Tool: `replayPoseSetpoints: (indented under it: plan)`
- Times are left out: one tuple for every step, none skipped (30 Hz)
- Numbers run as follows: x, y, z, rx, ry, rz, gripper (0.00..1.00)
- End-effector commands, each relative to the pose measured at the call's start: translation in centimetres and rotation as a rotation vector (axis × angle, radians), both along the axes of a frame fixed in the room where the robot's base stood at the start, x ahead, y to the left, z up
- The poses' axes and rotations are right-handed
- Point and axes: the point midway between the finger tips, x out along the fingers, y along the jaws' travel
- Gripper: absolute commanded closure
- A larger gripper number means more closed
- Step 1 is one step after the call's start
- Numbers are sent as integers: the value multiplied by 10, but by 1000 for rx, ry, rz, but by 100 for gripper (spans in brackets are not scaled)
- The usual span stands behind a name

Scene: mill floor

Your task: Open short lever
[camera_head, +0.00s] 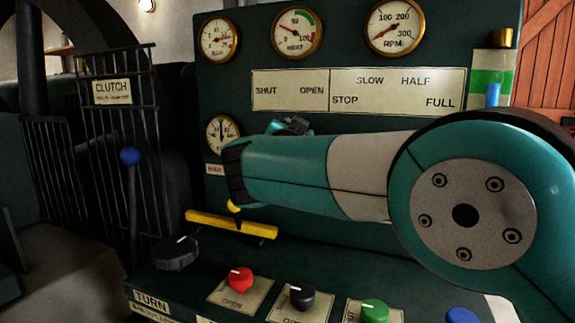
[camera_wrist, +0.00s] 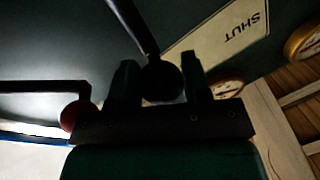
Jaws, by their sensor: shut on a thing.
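In the wrist view my gripper (camera_wrist: 158,75) has its two dark fingers on either side of a dark ball knob (camera_wrist: 163,84), shut on it. The knob sits at the end of a thin dark lever rod that runs up to the top of the picture. The SHUT end of a pale label plate (camera_wrist: 225,40) lies beside the rod. In the head view the plate (camera_head: 290,91) reads SHUT on the left and OPEN on the right. There my arm hides the lever, and the fingers cannot be made out.
A second lever with a red ball (camera_wrist: 78,116) stands close to my gripper in the wrist view. Below my arm are a yellow bar (camera_head: 215,222), a red knob (camera_head: 241,279), a black knob (camera_head: 302,298) and a green knob (camera_head: 375,311). A blue-balled clutch lever (camera_head: 130,156) stands at left.

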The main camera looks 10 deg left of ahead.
Motion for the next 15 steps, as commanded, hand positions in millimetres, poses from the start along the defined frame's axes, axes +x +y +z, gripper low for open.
replayPoseSetpoints:
  plan:
    - [-1,-4,-11,30,-7,2,99]
    - [-2,-6,-12,45,-10,2,99]
    - [-2,-8,-12,67,-14,2,99]
    - [-2,-10,-12,81,-16,2,99]
    - [-3,-12,-12,93,-19,2,99]
    - [-3,-14,-12,110,-22,2,99]
    - [-3,-16,-12,122,-24,3,99]
    - [-4,-17,-12,132,-26,3,99]
    - [-4,-19,-12,144,-28,3,99]
    - [-4,-20,-12,153,-29,2,99]
    - [-4,-21,-12,160,-30,3,99]
    - [-4,-22,-12,170,-31,2,99]
    - [-5,-23,-12,176,-33,2,99]
    - [-5,-23,-11,182,-34,3,99]
    - [-5,-24,-11,188,-35,3,99]
